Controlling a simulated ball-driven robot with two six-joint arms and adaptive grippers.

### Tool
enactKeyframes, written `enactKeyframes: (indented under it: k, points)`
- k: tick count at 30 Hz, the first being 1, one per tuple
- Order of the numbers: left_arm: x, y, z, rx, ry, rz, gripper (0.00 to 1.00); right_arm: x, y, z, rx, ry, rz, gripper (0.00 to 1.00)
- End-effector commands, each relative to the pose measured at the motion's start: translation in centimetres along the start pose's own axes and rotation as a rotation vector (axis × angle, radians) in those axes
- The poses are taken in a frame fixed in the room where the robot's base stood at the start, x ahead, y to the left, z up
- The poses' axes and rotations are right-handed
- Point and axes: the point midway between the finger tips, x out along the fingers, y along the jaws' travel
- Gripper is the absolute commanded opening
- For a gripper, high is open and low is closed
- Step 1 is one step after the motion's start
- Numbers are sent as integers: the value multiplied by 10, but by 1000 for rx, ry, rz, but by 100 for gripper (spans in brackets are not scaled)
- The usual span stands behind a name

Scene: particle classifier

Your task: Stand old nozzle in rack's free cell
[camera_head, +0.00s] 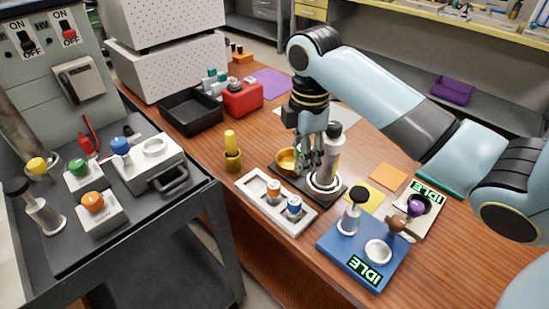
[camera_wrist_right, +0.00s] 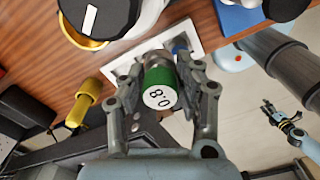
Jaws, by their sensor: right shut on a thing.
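In the head view my right gripper (camera_head: 314,158) points down between a gold bowl and a grey-white cylinder. In the right wrist view it is shut on a green-capped nozzle (camera_wrist_right: 160,88) marked 0.8, which I take as the old nozzle. In the head view the gripper hides that nozzle. The white rack (camera_head: 245,185) lies left of and nearer than the gripper. An orange-brown nozzle (camera_head: 273,190) and a blue nozzle (camera_head: 294,205) stand in it; its left cell (camera_head: 257,185) looks empty. My left gripper (camera_wrist_right: 283,113) shows small in the wrist view, its fingers apparently apart.
The grey-white cylinder (camera_head: 333,150) and the gold bowl (camera_head: 287,160) stand close around the gripper. A yellow bottle (camera_head: 231,150) stands left of the rack. A blue IDLE device (camera_head: 340,245) and a grey trolley (camera_head: 205,200) flank the area.

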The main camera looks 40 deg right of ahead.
Motion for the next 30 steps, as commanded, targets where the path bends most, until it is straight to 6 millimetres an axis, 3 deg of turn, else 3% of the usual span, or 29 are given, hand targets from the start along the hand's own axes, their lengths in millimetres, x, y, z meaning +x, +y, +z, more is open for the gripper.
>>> enactKeyframes:
  k: [5, 16, 22, 30]
  points:
    - [6, 1, 5, 0, -6, 0, 40, 16, 15, -18, 2, 6, 0, 0]
    - [20, 2, 10, 1, -11, 0, 40, 66, 72, -76, 2, 1, -1, 0]
    - [23, 2, 10, 1, -12, 0, 40, 77, 80, -85, 1, -1, -1, 0]
    - [28, 2, 11, 1, -12, 0, 40, 112, 80, -85, 0, -1, 0, 0]
